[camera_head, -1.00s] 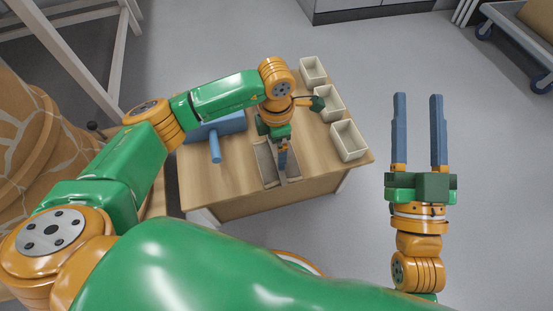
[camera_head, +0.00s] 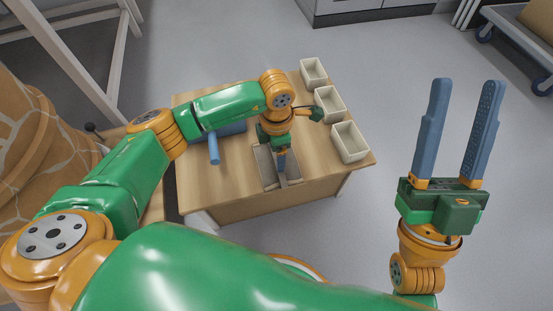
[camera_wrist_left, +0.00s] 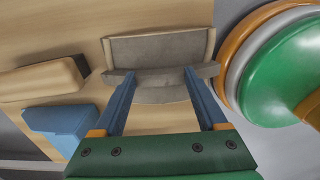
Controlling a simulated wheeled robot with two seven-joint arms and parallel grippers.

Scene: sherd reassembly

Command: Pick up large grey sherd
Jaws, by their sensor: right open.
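My left gripper (camera_head: 282,163) points down at a grey tray-like piece (camera_head: 265,166) on the wooden table. In the left wrist view its two blue fingers (camera_wrist_left: 160,80) are apart, and nothing is clearly clamped between them. A grey sherd (camera_wrist_left: 160,77) with a long straight edge lies across the fingertips and reaches past both of them. I cannot tell whether the fingers touch it. Behind it is a grey surface (camera_wrist_left: 158,48) between tan side edges. My right gripper (camera_head: 458,135) is open and empty, held over the floor right of the table.
Three cream bins (camera_head: 349,143) line the table's right side. A blue box with a cylinder (camera_head: 214,148) lies left of my left gripper. A tan block (camera_wrist_left: 40,80) shows in the left wrist view. The table's front left is clear.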

